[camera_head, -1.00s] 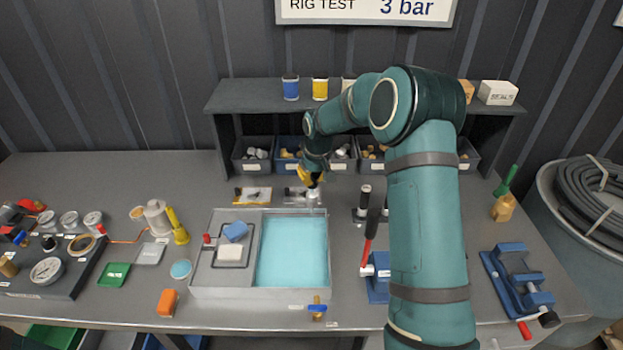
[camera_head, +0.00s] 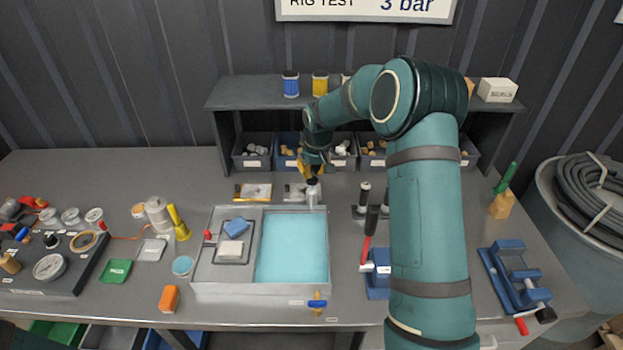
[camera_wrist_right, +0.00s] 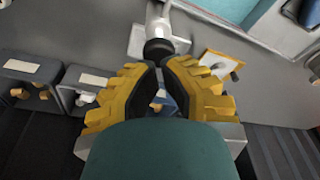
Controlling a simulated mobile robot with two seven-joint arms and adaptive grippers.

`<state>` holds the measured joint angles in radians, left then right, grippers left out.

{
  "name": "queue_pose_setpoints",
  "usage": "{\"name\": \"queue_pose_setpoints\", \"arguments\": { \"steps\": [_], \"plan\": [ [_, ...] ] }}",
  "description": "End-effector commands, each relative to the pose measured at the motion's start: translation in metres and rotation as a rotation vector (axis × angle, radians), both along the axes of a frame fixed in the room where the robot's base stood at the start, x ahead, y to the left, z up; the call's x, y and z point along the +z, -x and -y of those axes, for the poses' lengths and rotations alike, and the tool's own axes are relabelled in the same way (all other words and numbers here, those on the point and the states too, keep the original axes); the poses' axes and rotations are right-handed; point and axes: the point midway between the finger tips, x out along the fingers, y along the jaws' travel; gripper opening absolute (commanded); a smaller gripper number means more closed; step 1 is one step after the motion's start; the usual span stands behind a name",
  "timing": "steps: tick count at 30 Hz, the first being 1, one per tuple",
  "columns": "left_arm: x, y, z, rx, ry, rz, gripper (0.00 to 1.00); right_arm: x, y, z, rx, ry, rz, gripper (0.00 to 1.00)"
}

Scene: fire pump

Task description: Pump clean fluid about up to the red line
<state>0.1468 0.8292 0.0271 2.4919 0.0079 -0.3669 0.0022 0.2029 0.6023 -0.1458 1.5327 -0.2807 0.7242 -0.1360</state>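The fluid basin (camera_head: 292,248) holds light blue fluid in the right part of a grey metal tray (camera_head: 201,272). A thin reddish line (camera_head: 293,212) shows along its back wall, just above the fluid. My left gripper is out of view.
Parts bins (camera_head: 252,152) stand close behind my gripper under a shelf (camera_head: 245,92). A red-handled tool (camera_head: 368,240) and a blue vise (camera_head: 513,275) are to the right.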

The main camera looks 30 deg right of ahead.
Motion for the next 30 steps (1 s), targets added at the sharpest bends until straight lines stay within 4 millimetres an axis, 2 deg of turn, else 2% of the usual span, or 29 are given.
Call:
{"name": "queue_pose_setpoints", "arguments": {
  "steps": [30],
  "plan": [
    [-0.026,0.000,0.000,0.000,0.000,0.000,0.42,-0.040,0.001,0.000,0.000,-0.001,-0.003,0.00]
  ]
}}
